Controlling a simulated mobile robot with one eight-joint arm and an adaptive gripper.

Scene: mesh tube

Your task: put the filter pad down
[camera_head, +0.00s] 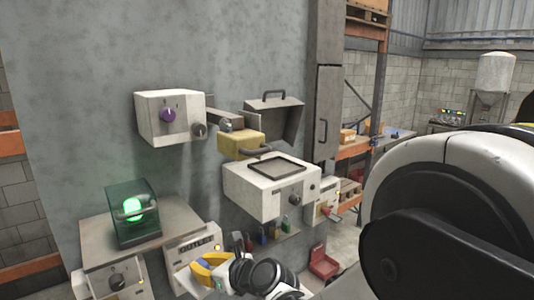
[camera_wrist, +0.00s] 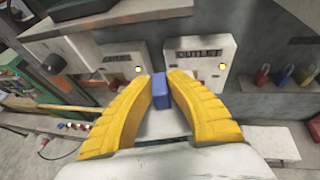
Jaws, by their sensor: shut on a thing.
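My gripper (camera_wrist: 160,92) has two yellow fingers closed on a small blue block (camera_wrist: 160,92), which I take to be the filter pad. The block sits between the fingertips; much of it is hidden by them. In the head view my gripper (camera_head: 208,268) is low in the picture, in front of a white box with a dial row (camera_head: 193,252). In the wrist view the fingertips point at two white boxes, one labelled OUTLET (camera_wrist: 200,60). I cannot tell whether the block touches anything.
A grey shelf (camera_head: 100,235) bears a dark case with a green light (camera_head: 132,210). A white box with a black-framed top (camera_head: 272,185) and an open grey lid (camera_head: 275,120) is right of it. A red bin (camera_head: 323,263) stands lower right.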

